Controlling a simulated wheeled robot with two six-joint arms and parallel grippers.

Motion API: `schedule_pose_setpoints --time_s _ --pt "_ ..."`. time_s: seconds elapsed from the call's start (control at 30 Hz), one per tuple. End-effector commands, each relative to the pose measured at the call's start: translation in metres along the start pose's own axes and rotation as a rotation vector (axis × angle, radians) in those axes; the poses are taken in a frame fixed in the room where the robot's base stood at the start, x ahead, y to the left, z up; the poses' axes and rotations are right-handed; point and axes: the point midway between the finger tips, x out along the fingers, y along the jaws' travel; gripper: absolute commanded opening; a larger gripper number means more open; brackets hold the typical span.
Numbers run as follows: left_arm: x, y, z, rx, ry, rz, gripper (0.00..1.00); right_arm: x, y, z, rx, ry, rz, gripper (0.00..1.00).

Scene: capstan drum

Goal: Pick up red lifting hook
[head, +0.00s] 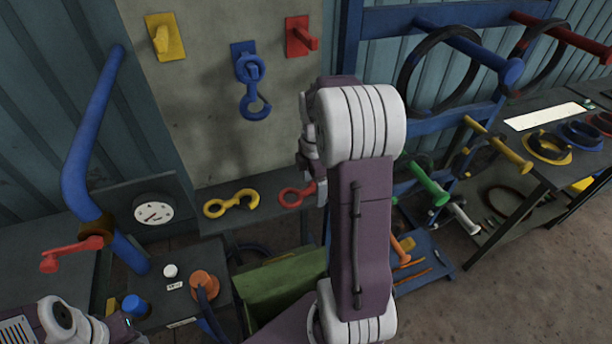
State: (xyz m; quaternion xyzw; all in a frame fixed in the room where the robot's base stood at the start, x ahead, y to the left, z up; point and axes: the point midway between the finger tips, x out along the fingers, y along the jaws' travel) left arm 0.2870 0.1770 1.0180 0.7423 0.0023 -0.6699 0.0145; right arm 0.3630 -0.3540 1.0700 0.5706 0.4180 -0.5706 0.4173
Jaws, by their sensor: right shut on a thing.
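The red lifting hook (290,197) lies at the right part of a dark shelf below the concrete panel. Its ring shows; the rest is hidden behind my right gripper and arm. My right gripper (318,190) is at the hook's right side, shut on it, with its fingers mostly hidden by my own forearm. The hook appears to be still at shelf height. Of my left arm only a part shows at the bottom left; its gripper is not in view.
A yellow hook (231,203) lies left on the same shelf. A blue hook (254,100) hangs from a blue wall peg; yellow (165,38) and red (299,37) pegs are empty. A green box (283,290) stands below. A blue rack (400,22) with rings is at right.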

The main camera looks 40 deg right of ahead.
Motion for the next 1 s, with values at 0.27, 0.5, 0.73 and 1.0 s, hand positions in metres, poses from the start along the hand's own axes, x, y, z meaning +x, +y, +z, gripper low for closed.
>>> schedule_pose_setpoints --time_s 0.27,0.5,0.73,1.0 --pt "0.020 0.000 0.002 0.000 0.000 0.000 0.36 0.001 -0.074 0.000 0.002 -0.001 0.004 0.01" --pt "0.024 -0.001 0.002 0.000 0.000 0.000 0.36 0.000 -0.103 0.000 0.001 -0.001 0.002 0.01" --pt "0.024 -0.001 0.002 0.000 0.000 0.000 0.36 0.000 -0.107 0.000 0.000 0.000 0.001 0.01" --pt "0.024 -0.001 0.002 0.000 0.000 0.000 0.36 -0.001 -0.107 0.000 0.000 0.000 0.001 0.01"
